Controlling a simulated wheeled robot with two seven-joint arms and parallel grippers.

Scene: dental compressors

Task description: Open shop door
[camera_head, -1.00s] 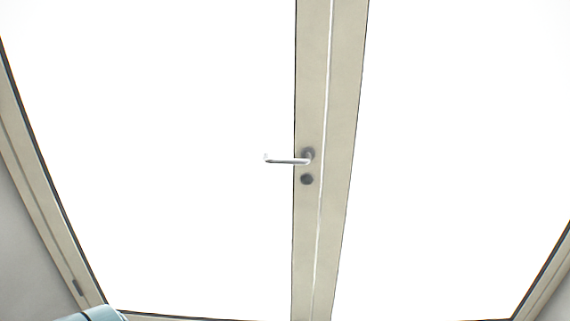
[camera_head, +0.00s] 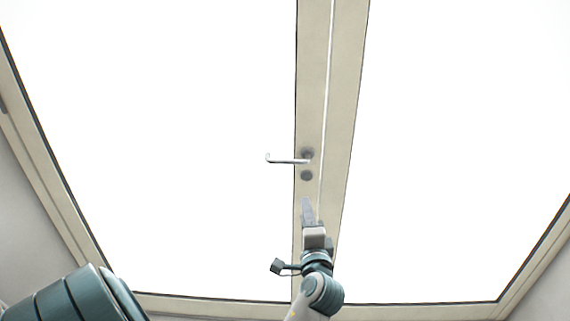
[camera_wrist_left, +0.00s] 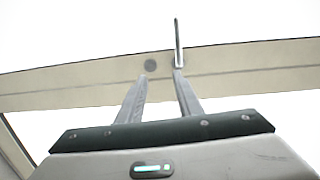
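The double glass door has pale beige frames and appears shut, with its two middle stiles (camera_head: 313,100) side by side. A silver lever handle (camera_head: 286,160) sticks out to the left from the stile, with a round grey lock (camera_head: 306,176) just below it. In the left wrist view the handle (camera_wrist_left: 178,42) stands near the right fingertip, and the lock (camera_wrist_left: 150,65) shows by the left fingertip. My left gripper (camera_head: 307,201) is below the lock in the head view, apart from the handle. Its fingers (camera_wrist_left: 160,75) are spread with nothing between them. My right gripper is out of view.
Bright glass panes (camera_head: 170,150) fill both sides of the middle stiles. A grey wall (camera_head: 30,215) borders the door at the left. My own teal arm link covers the bottom left corner of the head view.

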